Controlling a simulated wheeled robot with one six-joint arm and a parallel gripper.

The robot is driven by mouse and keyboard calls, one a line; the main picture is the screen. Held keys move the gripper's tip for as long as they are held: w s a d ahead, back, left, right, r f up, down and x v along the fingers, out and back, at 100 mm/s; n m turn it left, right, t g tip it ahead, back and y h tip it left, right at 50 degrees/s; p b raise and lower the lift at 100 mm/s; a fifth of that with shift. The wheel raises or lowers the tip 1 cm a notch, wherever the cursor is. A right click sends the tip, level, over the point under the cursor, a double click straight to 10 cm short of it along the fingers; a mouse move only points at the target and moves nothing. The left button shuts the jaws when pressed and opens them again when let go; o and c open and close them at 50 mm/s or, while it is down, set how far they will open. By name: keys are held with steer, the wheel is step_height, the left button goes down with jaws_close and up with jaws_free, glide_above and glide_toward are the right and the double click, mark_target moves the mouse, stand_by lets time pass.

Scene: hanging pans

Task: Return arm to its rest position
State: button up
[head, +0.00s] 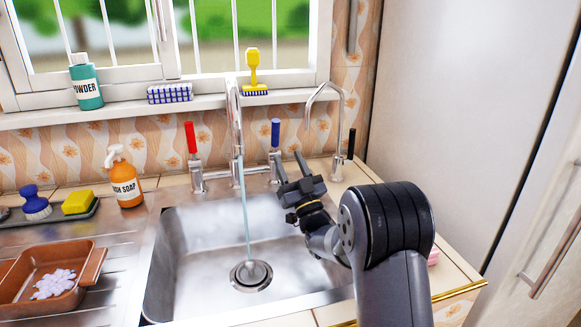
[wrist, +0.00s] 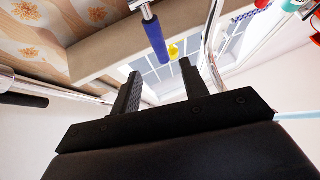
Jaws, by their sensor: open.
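My gripper (head: 290,166) is raised over the right back part of the sink, in front of the blue-handled tap lever. Its two fingers are apart with nothing between them; they also show in the wrist view (wrist: 160,72). The blue handle (head: 275,133) stands upright just behind and left of the fingertips. In the wrist view the blue handle (wrist: 155,38) shows beyond the fingers, not between them. I cannot tell the exact gap. My arm bends in from the lower right and hides part of the sink's right side.
Water (head: 245,210) runs from the middle faucet (head: 235,115) into the steel sink (head: 185,255). A red handle (head: 191,137) is left, a thin curved faucet (head: 339,110) right. An orange soap bottle (head: 124,180) and brown tray (head: 85,275) stand left. A tall white cabinet (head: 450,90) borders the right.

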mark_target(277, 134)
steer(key=shift+s+d+f, duration=0.1)
steer(key=shift+s, duration=0.05)
steer(key=p+x, duration=0.1)
steer(key=x, duration=1)
steer(key=shift+p, duration=0.65)
steer(key=shift+f+b, duration=0.2)
steer(key=shift+b, duration=0.25)
